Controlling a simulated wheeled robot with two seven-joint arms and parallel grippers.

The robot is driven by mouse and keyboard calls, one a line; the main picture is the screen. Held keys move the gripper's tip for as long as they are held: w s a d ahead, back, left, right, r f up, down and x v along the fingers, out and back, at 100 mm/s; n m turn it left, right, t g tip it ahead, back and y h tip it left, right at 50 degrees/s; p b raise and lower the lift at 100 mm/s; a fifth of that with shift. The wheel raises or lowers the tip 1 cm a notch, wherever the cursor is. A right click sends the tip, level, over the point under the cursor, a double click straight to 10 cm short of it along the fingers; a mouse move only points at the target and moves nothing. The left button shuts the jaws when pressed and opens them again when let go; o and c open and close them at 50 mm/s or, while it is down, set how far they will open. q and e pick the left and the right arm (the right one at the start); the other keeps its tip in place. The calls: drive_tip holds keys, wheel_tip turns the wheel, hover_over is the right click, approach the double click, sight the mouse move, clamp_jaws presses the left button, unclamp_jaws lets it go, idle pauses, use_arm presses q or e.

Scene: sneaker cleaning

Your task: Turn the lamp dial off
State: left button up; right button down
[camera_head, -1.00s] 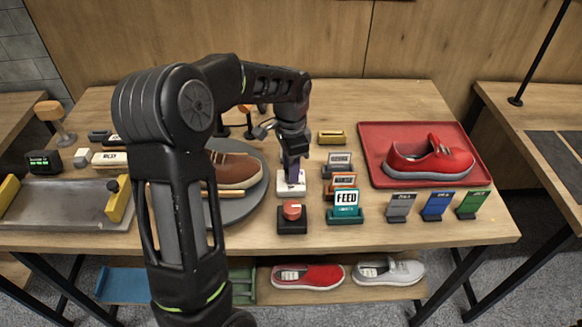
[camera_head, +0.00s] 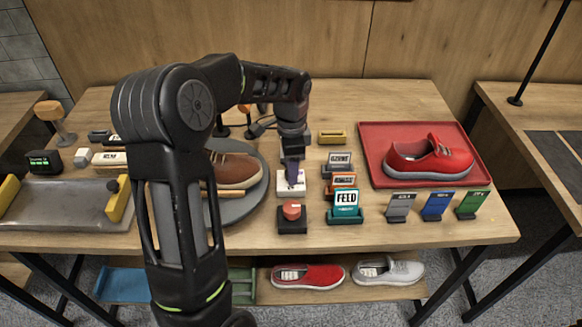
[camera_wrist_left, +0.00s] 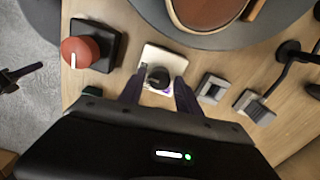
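A small white block with a black knob (camera_wrist_left: 158,78) sits on the table; in the head view the white block (camera_head: 291,187) shows below my left gripper (camera_head: 292,172), which hides its knob. In the left wrist view the two purple fingers of my left gripper (camera_wrist_left: 158,92) stand apart, one on each side of the knob. I cannot tell whether they touch it. A red dial (camera_head: 292,210) on a black base is just in front; it also shows in the left wrist view (camera_wrist_left: 80,52). My right gripper is not in view.
A brown shoe (camera_head: 232,170) lies on a round grey turntable (camera_head: 238,212) to the left. Small signs, including a teal FEED sign (camera_head: 345,205), stand close on the right. A red shoe (camera_head: 428,160) sits on a red tray (camera_head: 382,140). The back of the table is fairly clear.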

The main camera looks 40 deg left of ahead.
use_arm(q)
drive_tip(key=shift+o, duration=0.9)
drive_tip(key=shift+r, duration=0.1)
wheel_tip(320, 180, up, 8)
drive_tip(key=shift+f+b, duration=0.25)
drive_tip(key=shift+b, duration=0.15)
